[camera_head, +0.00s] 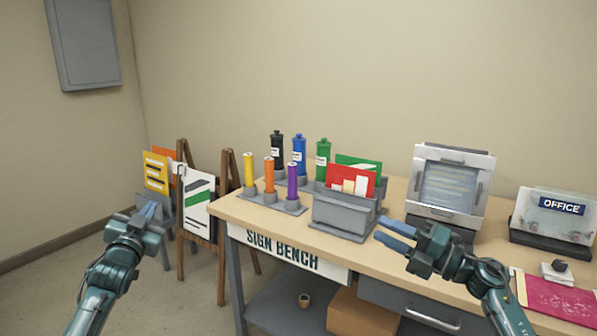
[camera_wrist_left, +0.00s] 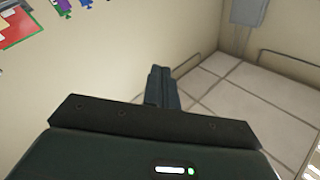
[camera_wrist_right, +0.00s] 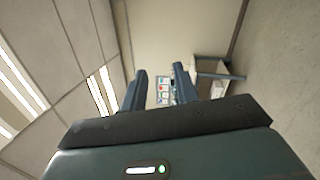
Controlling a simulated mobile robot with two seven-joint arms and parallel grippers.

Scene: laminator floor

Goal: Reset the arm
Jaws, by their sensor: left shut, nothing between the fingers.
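My left gripper (camera_head: 152,214) is at the left of the head view, above the floor and left of the bench, with nothing in it. In the left wrist view its fingers (camera_wrist_left: 162,88) are closed together. My right gripper (camera_head: 392,233) is in front of the bench's middle, its fingers pointing left. In the right wrist view its two fingers (camera_wrist_right: 157,88) stand apart with nothing held between them.
The sign bench (camera_head: 400,185) holds marker bottles, a grey sign holder (camera_head: 342,216), a screen device (camera_head: 448,185) and an OFFICE sign stand (camera_head: 552,216). An easel (camera_head: 198,208) with signs stands left of it. The floor at the left is clear.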

